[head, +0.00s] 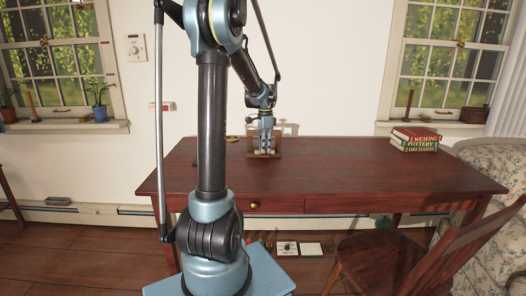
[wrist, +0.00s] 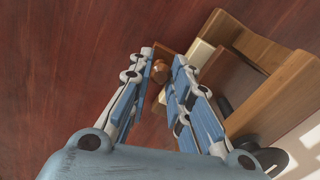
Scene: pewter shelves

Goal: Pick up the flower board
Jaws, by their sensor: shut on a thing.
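The flower board, which I take to be the small wooden piece (head: 278,153), is on the dark red desk (head: 350,175) near its back edge. In the wrist view, a wooden board with pale layers (wrist: 258,45) lies to the right of the fingers. My gripper (head: 265,149) reaches down over the piece from above. In the wrist view my gripper (wrist: 163,62) has its fingertips on either side of a brown wooden part, closed on it. The fingers hide part of the piece. I cannot tell whether it touches the desktop.
Stacked books (head: 415,139) stand at the desk's right end. A small ring-like item (head: 232,138) lies left of the board. A wooden chair (head: 435,240) and a patterned armchair (head: 490,205) stand at the right. The front of the desktop is clear.

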